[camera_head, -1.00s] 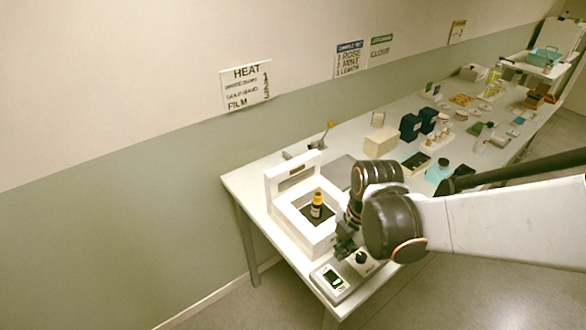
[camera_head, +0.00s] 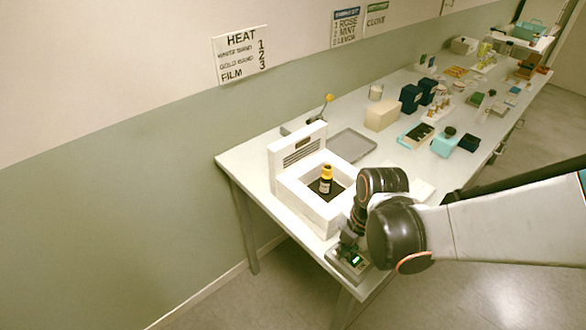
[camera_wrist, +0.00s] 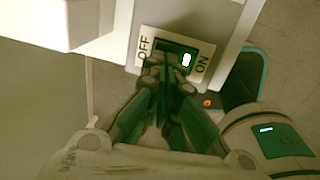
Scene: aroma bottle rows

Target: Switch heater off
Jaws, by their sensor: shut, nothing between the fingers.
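The white heater (camera_head: 328,217) stands at the near left end of the table, with an amber, yellow-capped bottle (camera_head: 326,180) upright in its recess. A small switch panel (camera_head: 345,266) with a green-lit part lies in front of it. In the wrist view, the switch plate (camera_wrist: 204,50) reads OFF at left and ON at right. Its dark green rocker (camera_wrist: 174,50) shows a bright white mark toward ON. My gripper (camera_wrist: 162,66) is shut and empty, its fingertips over the OFF side of the rocker. I cannot tell whether they touch it.
The table (camera_head: 248,168) carries a grey tray (camera_head: 350,145), a cream box (camera_head: 382,115) and dark blue boxes (camera_head: 411,98) behind the heater. A yellow-tipped lever (camera_head: 328,98) stands near the wall. Open floor lies in front of the table.

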